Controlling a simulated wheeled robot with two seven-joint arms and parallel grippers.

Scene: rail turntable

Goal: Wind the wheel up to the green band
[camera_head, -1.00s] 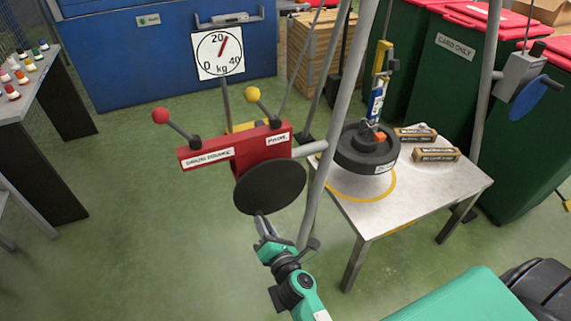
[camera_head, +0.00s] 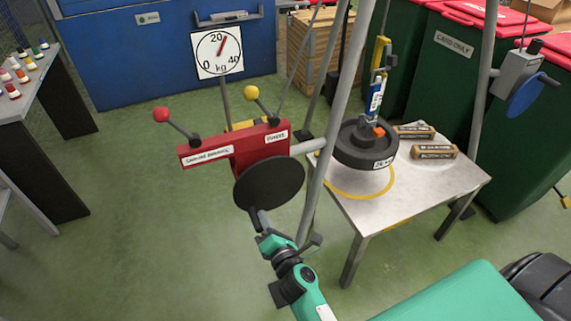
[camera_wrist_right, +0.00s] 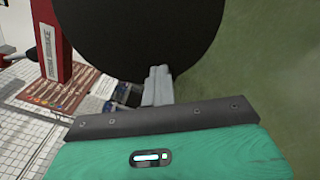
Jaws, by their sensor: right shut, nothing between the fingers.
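The dark grey wheel (camera_head: 366,153) hangs level from a hook and a yellow-and-blue hanging scale (camera_head: 377,85). It is over the white table (camera_head: 420,193), above a yellow ring painted there. I cannot make out a green band. My right gripper (camera_head: 260,219) is shut and empty at the lower edge of a black disc (camera_head: 270,183) on the red unit (camera_head: 252,150). In the right wrist view its fingertips (camera_wrist_right: 158,72) overlap the black disc (camera_wrist_right: 140,30); I cannot tell whether they touch. My left gripper is out of view.
A dial (camera_head: 219,52) marked in kg has its red needle just past 20. Grey posts stand beside the table. A grey box with a blue disc (camera_head: 525,95) is at the right. Two labelled bars (camera_head: 434,152) lie on the table. Green floor is clear at left.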

